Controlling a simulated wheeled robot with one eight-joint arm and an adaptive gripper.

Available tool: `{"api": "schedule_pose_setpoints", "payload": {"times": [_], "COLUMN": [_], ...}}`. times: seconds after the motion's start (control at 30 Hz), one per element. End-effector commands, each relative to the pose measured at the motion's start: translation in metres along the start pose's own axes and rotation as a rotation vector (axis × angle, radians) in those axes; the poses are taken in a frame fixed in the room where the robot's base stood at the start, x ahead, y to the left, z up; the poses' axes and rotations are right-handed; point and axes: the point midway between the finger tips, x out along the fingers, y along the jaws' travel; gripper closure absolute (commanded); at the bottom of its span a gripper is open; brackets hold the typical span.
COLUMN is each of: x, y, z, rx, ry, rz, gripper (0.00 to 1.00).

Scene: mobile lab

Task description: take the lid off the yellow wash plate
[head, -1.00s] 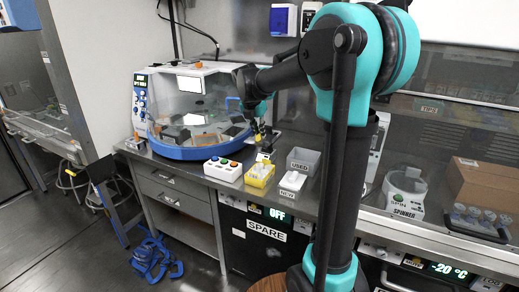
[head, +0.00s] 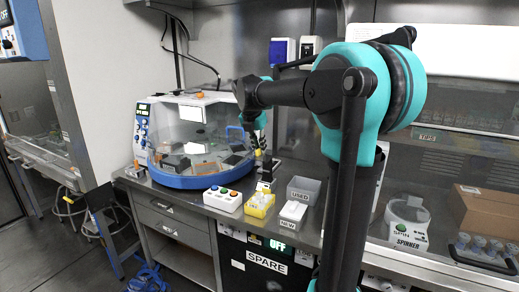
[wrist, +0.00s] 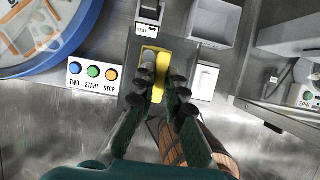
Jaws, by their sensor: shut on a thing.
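My gripper (head: 258,146) hangs over the bench, in front of the round machine's right side. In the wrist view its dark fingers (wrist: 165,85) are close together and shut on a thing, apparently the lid. The fingers hide most of it, and I cannot make out its edges. A small yellow patch shows at the fingertips in the head view; I cannot tell if it is the wash plate. A yellow box (head: 259,206) with pale pieces in it stands on the bench front. A yellow shape also shows beyond the fingertips in the wrist view (wrist: 164,66).
The button box (head: 222,199) stands left of the yellow box. The NEW bin (head: 291,215) and USED bin (head: 303,190) are on its right. The blue-rimmed machine (head: 200,182) is behind left. A seal station (wrist: 149,14) lies beyond the fingers.

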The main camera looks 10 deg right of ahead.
Motion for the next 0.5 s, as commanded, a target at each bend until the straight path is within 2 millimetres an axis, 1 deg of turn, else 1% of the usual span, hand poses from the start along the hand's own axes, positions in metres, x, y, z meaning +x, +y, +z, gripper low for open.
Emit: {"api": "schedule_pose_setpoints", "payload": {"times": [0.5], "x": [-0.022], "y": [0.000], "z": [0.009], "rx": [0.000], "ry": [0.000], "rz": [0.000], "gripper": [1.00]}}
